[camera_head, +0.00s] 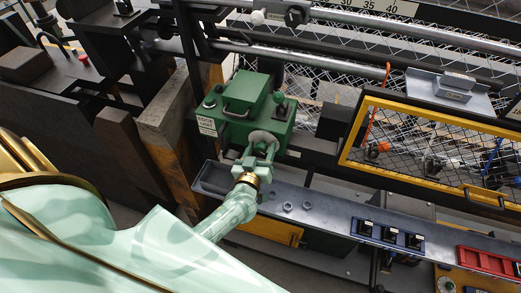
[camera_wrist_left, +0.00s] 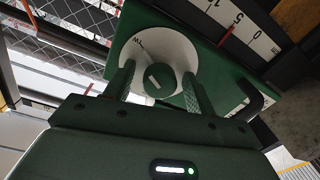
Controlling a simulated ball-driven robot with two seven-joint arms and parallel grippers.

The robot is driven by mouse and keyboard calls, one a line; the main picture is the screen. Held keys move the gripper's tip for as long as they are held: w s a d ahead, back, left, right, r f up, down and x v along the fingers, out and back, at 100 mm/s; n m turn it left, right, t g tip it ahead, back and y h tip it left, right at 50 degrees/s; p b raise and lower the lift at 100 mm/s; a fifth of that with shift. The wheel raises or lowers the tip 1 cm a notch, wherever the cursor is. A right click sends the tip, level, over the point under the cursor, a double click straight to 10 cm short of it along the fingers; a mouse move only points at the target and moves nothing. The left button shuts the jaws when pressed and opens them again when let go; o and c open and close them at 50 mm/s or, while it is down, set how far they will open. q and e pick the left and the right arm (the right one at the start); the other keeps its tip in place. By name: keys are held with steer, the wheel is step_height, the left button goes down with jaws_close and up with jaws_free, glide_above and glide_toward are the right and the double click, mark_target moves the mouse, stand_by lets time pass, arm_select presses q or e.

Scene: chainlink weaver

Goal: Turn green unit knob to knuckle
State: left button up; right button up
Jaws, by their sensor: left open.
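The green unit (camera_head: 240,106) is a boxy green machine left of centre in the head view. Its knob (camera_wrist_left: 160,82) shows in the left wrist view as a round dark green cap with a short white mark. A pale dial plate (camera_wrist_left: 137,50) with small dark lettering, too small to read surely, surrounds it. My left gripper (camera_head: 262,148) is at the unit's front. In the left wrist view its two fingers (camera_wrist_left: 158,75) are open, one on each side of the knob; I cannot tell whether they touch it. My right gripper is not in view.
A numbered scale with a red pointer (camera_wrist_left: 226,37) and a dark handle (camera_wrist_left: 254,98) are close by the knob. In the head view, a grey tray with nuts (camera_head: 288,206) runs below the unit. A yellow-framed mesh window (camera_head: 352,130) stands to the right.

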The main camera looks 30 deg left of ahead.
arm_select(q)
steer(key=shift+c, duration=1.2)
steer(key=c, duration=0.7)
steer(key=shift+n, duration=0.4)
steer(key=n+p, duration=0.1)
steer(key=n, duration=0.7)
steer(key=shift+n, duration=1.3)
